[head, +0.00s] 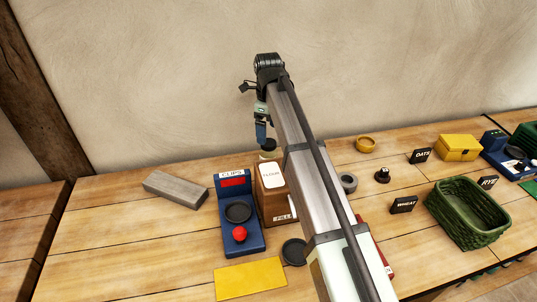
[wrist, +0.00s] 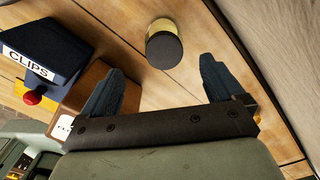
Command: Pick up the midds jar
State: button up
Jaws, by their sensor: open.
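A small jar with a dark lid and pale yellow body (wrist: 164,44) stands on the wooden bench; no label on it is readable. In the head view the jar (head: 268,150) shows just behind the brown flour box, partly hidden by it. My gripper (wrist: 163,75) is open and empty, its two dark fingers spread wide with the jar ahead of the gap between them. In the head view my gripper (head: 262,138) hangs above and close to the jar's lid; whether it touches cannot be told.
The flour box (head: 272,203) and blue CLIPS scale (head: 252,240) stand close in front. A grey block (head: 175,189) lies left, a yellow bowl (head: 366,145) right. A green basket (head: 458,232) is farther right. The wall (head: 180,80) rises behind the bench.

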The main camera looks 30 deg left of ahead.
aim_at(269, 154)
jog(key=f, duration=1.1)
jog(key=shift+w+f, duration=0.25)
jog(key=shift+w, duration=0.1)
jog(key=shift+c, duration=0.2)
jog(key=c, duration=1.3)
